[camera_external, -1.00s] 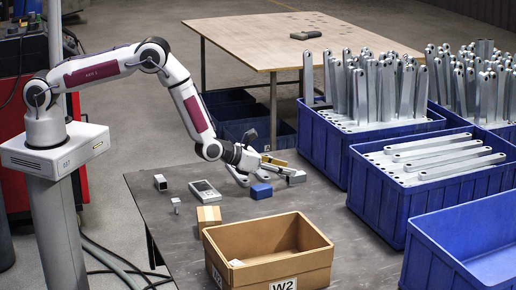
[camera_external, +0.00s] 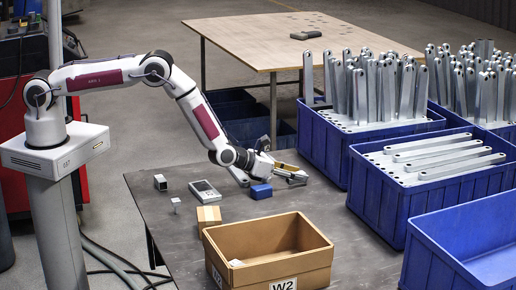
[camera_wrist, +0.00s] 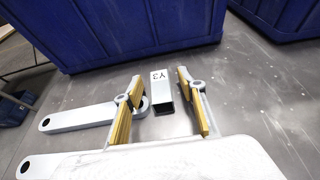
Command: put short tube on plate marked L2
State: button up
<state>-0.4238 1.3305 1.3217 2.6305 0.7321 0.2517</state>
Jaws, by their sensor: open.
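A short square metal tube (camera_wrist: 165,90) marked Y3 lies on the dark table ahead of my gripper in the wrist view, its dark open end facing me. My gripper (camera_wrist: 160,76) is open, with its yellow-padded fingers on either side of the tube's line. In the external view my gripper (camera_external: 294,175) is low over the table's far side, right of the blue block, and largely hides that tube. Another small square tube-like piece (camera_external: 160,182) lies at the table's left. I can read no L2 mark in either view.
Flat metal brackets (camera_wrist: 80,117) lie just left of my fingers. Blue crates (camera_external: 375,205) stand along the right.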

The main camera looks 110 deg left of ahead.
dwell(0.3)
grip_shut()
jog(key=shift+r, duration=0.15)
notch_tip(320, 180, up, 10)
dwell(0.9)
dwell(0.5)
